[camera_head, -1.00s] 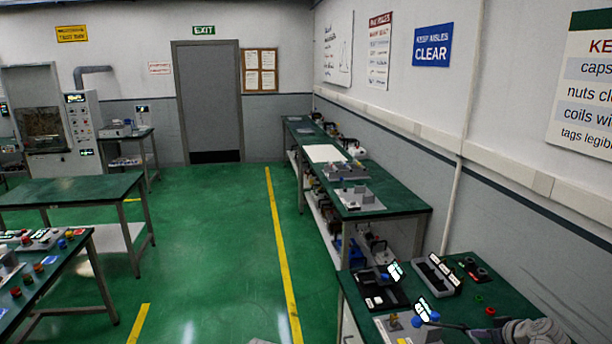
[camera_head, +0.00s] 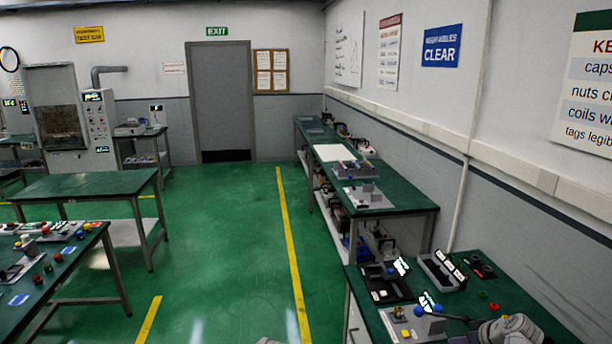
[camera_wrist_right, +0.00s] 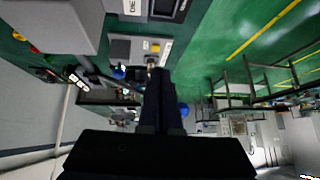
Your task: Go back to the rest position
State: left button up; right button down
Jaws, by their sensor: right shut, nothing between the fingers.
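My right gripper (camera_head: 462,321) is in the lower right of the head view, low over the near right workbench (camera_head: 515,290). Its grey wrist comes in from the bottom edge. In the right wrist view the dark fingers (camera_wrist_right: 160,78) are closed together with nothing held. Blue round parts show on both sides of them; I cannot tell whether the gripper touches anything there. My left gripper is not in view.
The near bench carries a black tray (camera_head: 385,285), a grey holder (camera_head: 440,270) and a grey plate with a yellow button (camera_head: 405,333). A long bench (camera_head: 400,198) runs along the right wall. Tables (camera_head: 85,185) stand left. The green aisle (camera_head: 220,250) between is clear.

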jog(key=s+a+f+n+g+b, duration=0.1)
jog(key=a+f+g, duration=0.15)
jog(key=a, duration=0.85)
jog(key=s+a+f+n+g+b, duration=0.1)
jog(key=s+a+f+g, duration=0.15)
jog(key=a, duration=0.95)
jog(key=s+a+f+g+h, duration=0.2)
jog(key=s+a, duration=0.8)
jog(key=a, duration=0.5)
jog(key=shift+s+f+g+h+b, duration=0.3)
jog(key=shift+f+g+h+b, duration=0.15)
jog(key=shift+h, duration=0.15)
